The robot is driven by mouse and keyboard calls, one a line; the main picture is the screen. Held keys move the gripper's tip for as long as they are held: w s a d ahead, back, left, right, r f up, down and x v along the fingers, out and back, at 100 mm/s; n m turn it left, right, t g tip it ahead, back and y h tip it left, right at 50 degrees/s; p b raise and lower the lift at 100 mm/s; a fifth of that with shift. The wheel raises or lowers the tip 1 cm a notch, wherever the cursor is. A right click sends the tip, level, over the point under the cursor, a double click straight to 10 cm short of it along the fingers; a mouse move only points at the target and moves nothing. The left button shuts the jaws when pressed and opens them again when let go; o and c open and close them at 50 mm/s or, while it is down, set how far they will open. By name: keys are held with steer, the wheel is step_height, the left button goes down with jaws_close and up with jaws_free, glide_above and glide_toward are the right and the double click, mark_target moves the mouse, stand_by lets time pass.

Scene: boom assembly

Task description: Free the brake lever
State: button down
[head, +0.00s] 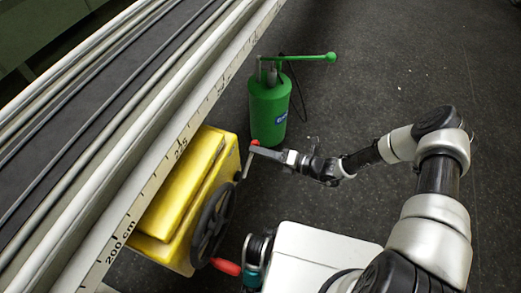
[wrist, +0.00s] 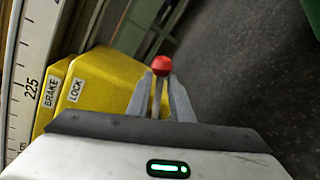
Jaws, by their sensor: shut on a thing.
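The brake lever (head: 246,166) is a thin grey rod with a red ball knob, rising beside the yellow housing (head: 188,182) in the head view. In the wrist view the knob (wrist: 162,66) stands just above my fingertips, and the rod runs down between the fingers. My gripper (head: 263,152) is shut on the lever just below the knob. The fingers also show in the wrist view (wrist: 159,88). The yellow housing (wrist: 112,78) carries BRAKE (wrist: 51,92) and LOCK (wrist: 75,90) labels to the left of the lever. The lever's foot is hidden in the wrist view.
A black handwheel (head: 212,225) with a red handle (head: 226,266) sits on the housing's near side. A green cylinder with a green handle (head: 269,110) stands behind my gripper. A long rail with a centimetre scale (head: 160,172) runs along the left. The dark floor (head: 390,60) is clear at right.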

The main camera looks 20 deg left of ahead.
steer(key=shift+w, duration=0.2)
steer(key=c, duration=1.6)
jaws_free()
steer(key=shift+s, duration=0.1)
steer(key=shift+d, duration=0.15)
steer(key=p+v, duration=0.2)
steer(key=v, duration=1.5)
steer(key=shift+d, duration=0.1)
steer(key=shift+d, duration=0.1)
